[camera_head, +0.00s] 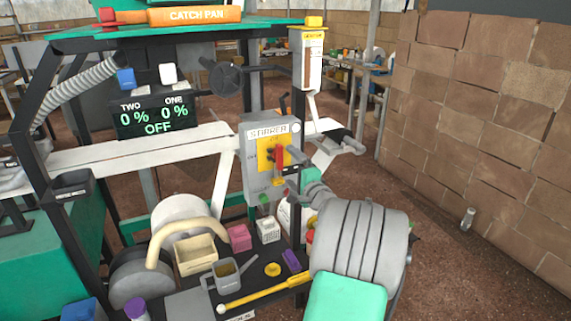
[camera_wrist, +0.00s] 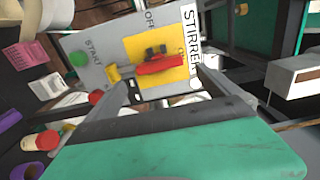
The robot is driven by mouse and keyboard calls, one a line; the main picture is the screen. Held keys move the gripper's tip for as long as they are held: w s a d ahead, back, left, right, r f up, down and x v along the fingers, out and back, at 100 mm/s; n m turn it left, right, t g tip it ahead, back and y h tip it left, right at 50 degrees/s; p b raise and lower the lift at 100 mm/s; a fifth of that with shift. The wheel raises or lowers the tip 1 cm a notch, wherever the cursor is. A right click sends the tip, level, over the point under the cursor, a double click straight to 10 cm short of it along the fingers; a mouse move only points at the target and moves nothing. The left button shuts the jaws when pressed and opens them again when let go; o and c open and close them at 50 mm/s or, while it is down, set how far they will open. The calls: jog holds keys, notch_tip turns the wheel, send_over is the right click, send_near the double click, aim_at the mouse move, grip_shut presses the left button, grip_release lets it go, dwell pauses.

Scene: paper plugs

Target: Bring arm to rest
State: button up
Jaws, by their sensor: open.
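My gripper (camera_wrist: 162,76) is open and empty, its two fingers spread in front of the grey stirrer control box (camera_wrist: 100,45). In the wrist view the red switch handle (camera_wrist: 160,65) on the yellow plate lies just beyond the gap between the fingertips; I cannot tell whether they touch it. In the head view my grey arm with its teal part reaches up from the lower right to the stirrer box (camera_head: 262,180). The red handle shows there too (camera_head: 279,156). A green START button (camera_wrist: 78,60) sits at the box's other end.
A display (camera_head: 155,116) reads "TWO 0%", "ONE 0%" and "OFF".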

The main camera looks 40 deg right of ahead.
jog(key=shift+s+a, duration=0.2)
jog(key=shift+s, duration=0.4)
jog(key=shift+a, duration=0.1)
jog(key=w+a+n+g+y+p, duration=0.1)
jog(key=a+n+g+y+p, duration=0.35)
jog(key=a, duration=0.85)
jog(key=w+a+n+g+y+p, duration=0.1)
jog(key=w+a+n+g+y, duration=0.1)
jog(key=a+n, duration=0.9)
jog(key=s+a+f+n+g+p, duration=0.1)
jog(key=s+a+n+g+p, duration=0.1)
jog(key=s+a, duration=0.6)
jog(key=s+a+f+n+g+h+p, duration=0.1)
jog(key=s+a+n+g, duration=0.3)
jog(key=s+a, duration=0.4)
jog(key=s+g+p, duration=0.1)
jog(key=s, duration=0.4)
jog(key=shift+s+g, duration=0.15)
jog(key=shift+g, duration=0.2)
jog(key=shift+r+h, duration=0.1)
jog(key=shift+h, duration=0.15)
